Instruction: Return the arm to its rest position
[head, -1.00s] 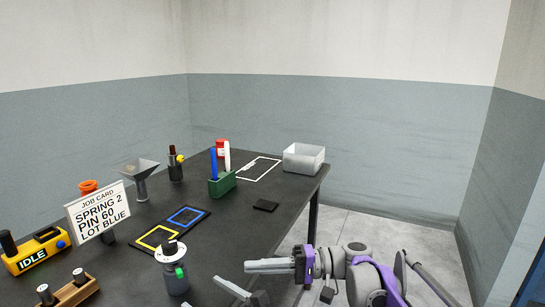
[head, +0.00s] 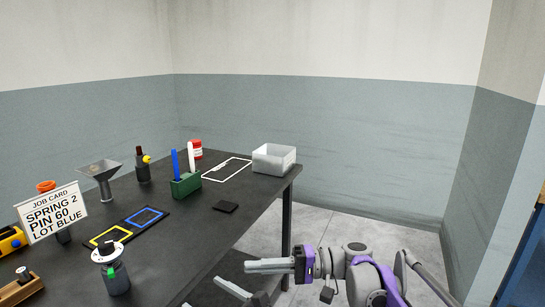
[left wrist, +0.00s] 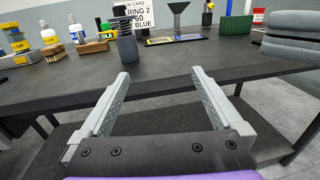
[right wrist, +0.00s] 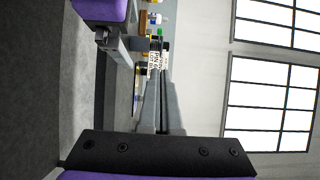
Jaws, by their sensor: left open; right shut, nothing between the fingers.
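My right gripper (head: 250,266) is at the lower middle of the head view, off the front right edge of the table. Its fingers are together and empty; they also show shut in the right wrist view (right wrist: 163,78). My left gripper (left wrist: 160,76) is open and empty in the left wrist view, its fingers spread in front of the table's edge. Part of a grey finger shows at the bottom of the head view. The rest of the left arm is hidden there.
The dark table (head: 190,245) carries a job card (head: 51,213), a grey canister (head: 117,280), a tray with yellow and blue squares (head: 127,227), a green pen holder (head: 185,186) and a pale bin (head: 273,160).

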